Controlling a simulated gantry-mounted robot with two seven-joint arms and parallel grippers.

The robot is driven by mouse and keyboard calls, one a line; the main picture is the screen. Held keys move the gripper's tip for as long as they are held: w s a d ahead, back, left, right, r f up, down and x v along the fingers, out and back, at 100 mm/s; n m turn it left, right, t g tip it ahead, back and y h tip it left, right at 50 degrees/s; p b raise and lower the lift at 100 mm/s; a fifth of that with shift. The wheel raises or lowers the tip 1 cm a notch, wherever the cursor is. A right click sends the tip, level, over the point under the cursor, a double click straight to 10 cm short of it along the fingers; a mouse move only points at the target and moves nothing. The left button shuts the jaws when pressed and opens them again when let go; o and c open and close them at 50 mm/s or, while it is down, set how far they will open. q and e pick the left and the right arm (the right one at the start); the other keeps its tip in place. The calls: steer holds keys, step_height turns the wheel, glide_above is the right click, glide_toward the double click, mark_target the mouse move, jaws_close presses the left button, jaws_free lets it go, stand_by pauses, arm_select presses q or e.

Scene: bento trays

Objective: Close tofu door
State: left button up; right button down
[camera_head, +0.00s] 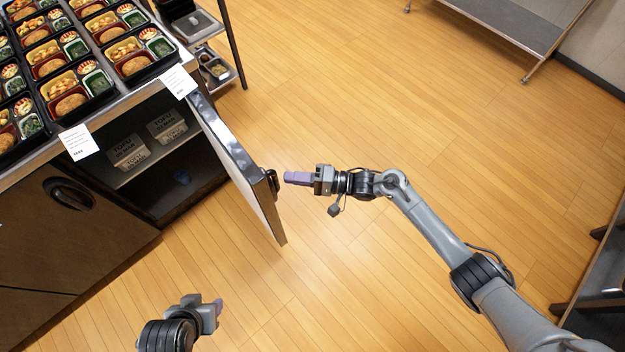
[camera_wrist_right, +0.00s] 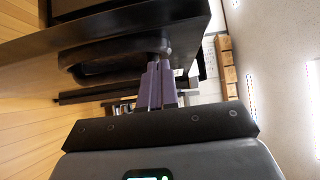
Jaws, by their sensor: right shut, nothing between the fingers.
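The tofu door (camera_head: 237,155) is a dark panel with a pale inner face, and it stands swung open from the cabinet (camera_head: 97,215). Its dark handle (camera_head: 272,182) is on the outer face near the free edge. Tofu boxes (camera_head: 128,150) sit on the shelf inside. My right gripper (camera_head: 287,178) is shut and empty, its purple fingertips just right of the handle. In the right wrist view the handle (camera_wrist_right: 115,55) lies in front of the fingers (camera_wrist_right: 157,85); I cannot tell whether they touch. My left gripper (camera_head: 218,306) is low in the head view, its fingers mostly hidden.
Bento trays (camera_head: 75,95) cover the counter top above the cabinet. A closed cabinet door (camera_head: 50,235) is left of the opening. A small rack (camera_head: 215,60) stands behind the door's hinge side. The wooden floor (camera_head: 400,110) around my right arm is clear.

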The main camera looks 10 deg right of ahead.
steer(key=shift+s+a, duration=0.4)
steer(key=shift+a, duration=0.5)
steer(key=shift+s+a, duration=0.4)
steer(key=shift+a, duration=0.45)
